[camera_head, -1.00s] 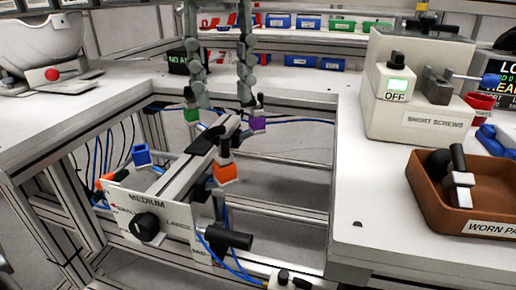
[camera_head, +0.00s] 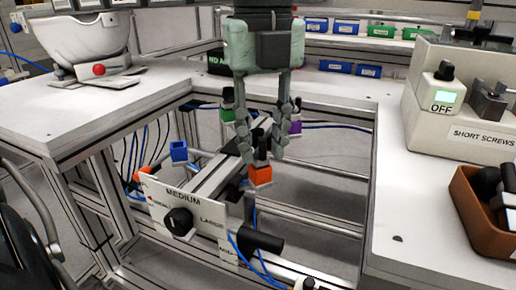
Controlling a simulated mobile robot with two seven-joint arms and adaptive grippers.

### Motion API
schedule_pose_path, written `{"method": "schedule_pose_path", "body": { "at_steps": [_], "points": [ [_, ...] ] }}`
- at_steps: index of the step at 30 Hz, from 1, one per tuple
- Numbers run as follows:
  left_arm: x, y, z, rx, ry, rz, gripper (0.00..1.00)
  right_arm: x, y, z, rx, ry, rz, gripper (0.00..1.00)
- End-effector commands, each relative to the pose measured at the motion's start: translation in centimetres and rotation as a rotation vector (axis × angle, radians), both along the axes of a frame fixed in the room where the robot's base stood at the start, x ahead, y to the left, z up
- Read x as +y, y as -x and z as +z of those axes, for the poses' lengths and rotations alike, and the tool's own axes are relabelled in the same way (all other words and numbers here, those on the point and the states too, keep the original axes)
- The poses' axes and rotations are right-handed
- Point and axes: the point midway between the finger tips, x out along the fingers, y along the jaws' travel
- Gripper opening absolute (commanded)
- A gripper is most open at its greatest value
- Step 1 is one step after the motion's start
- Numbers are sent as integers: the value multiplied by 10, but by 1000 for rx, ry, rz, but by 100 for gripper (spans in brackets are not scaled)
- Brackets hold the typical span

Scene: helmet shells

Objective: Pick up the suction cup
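The task's suction cup is not labelled. Several small coloured parts with dark stems sit around the frame fixture: an orange one (camera_head: 260,175), a blue one (camera_head: 179,151), a purple one (camera_head: 295,128) and a green one (camera_head: 227,102). I cannot tell for certain which of them is meant. My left gripper (camera_head: 263,157) points down over the fixture. Its two fingers are apart, one on each side of the orange part's dark stem. A gap seems to show between fingers and stem; contact is unclear. My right gripper is not in view.
The fixture has a white panel (camera_head: 208,220) marked MEDIUM with a black knob (camera_head: 179,221). White tabletops lie left and right. At right stand a SHORT SCREWS box (camera_head: 470,135) and a brown tray (camera_head: 470,212) with dark parts. A white helmet shell (camera_head: 85,38) is at far left.

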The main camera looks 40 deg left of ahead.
Motion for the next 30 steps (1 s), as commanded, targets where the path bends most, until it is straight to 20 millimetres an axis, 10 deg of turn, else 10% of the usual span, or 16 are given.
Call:
{"method": "schedule_pose_path", "body": {
  "at_steps": [6, 30],
  "points": [
    [0, 0, 0, 0, 0, 0, 0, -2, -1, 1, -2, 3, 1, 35],
    [1, -2, 26, -8, -3, 2, 0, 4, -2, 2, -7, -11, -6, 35]
  ]
}}
